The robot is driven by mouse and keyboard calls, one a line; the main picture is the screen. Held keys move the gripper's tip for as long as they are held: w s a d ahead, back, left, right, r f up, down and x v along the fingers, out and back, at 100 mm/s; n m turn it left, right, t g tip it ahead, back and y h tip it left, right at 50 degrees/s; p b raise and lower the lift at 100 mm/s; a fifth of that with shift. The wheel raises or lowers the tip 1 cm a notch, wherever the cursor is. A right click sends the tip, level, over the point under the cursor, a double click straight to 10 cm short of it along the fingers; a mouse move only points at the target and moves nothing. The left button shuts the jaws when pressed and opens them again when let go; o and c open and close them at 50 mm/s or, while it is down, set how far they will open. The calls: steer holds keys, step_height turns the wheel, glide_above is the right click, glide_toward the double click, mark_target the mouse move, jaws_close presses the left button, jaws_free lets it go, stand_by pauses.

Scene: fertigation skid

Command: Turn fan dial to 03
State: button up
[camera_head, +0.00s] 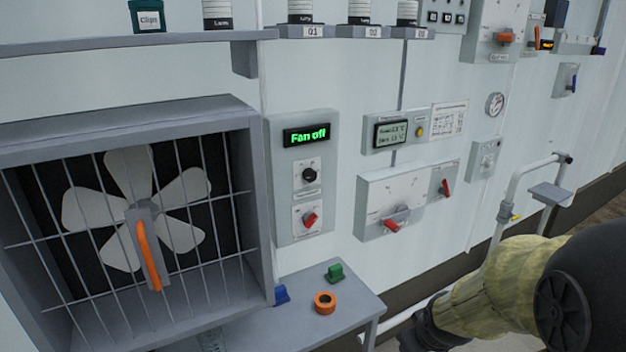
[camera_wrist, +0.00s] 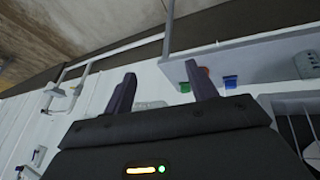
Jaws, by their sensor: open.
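The fan control panel (camera_head: 283,215) is a grey box on the wall, right of the caged fan. Its display (camera_head: 307,135) reads "Fan off" in green. Below it is a black round dial (camera_head: 309,174) on a white plate; its scale marks are too small to read. Under that is a red rotary switch (camera_head: 310,220), tilted. My gripper (camera_wrist: 160,90) is open and empty in the wrist view, its two dark fingers apart. In the head view my arm is at the lower right, away from the panel. The dial is not visible in the wrist view.
A caged fan (camera_head: 137,210) with an orange handle stands left. A box with red switches (camera_head: 372,190) and a pipe rail (camera_head: 507,192) are right.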

mark_target(312, 178)
steer(key=w+a+r+n+t+y, duration=0.1)
steer(key=w+r+n+t, duration=0.3)
steer(key=w+n, duration=0.55)
steer(key=w+a+r+n+t, duration=0.1)
steer(key=w+r+n+t, duration=0.25)
steer(key=w+n, duration=0.6)
steer(key=w+a+r+n+t+y, duration=0.1)
steer(key=w+a+r+n+y, duration=0.2)
steer(key=a+n, duration=0.4)
steer(key=w+a+r+n+t+y, duration=0.1)
steer(key=w+a+r+n+y, duration=0.2)
steer(key=n, duration=0.9)
steer(key=a+r+y, duration=0.1)
steer(key=a+y, duration=0.2)
steer(key=shift+w+a+r, duration=0.35)
steer(key=shift+r, duration=0.05)
steer(key=p+x, duration=0.3)
steer(key=x, duration=0.5)
steer(key=p+x, duration=0.3)
steer(key=x, duration=0.6)
steer(key=shift+a+r, duration=0.2)
steer(key=shift+a, duration=0.05)
steer(key=c, duration=1)
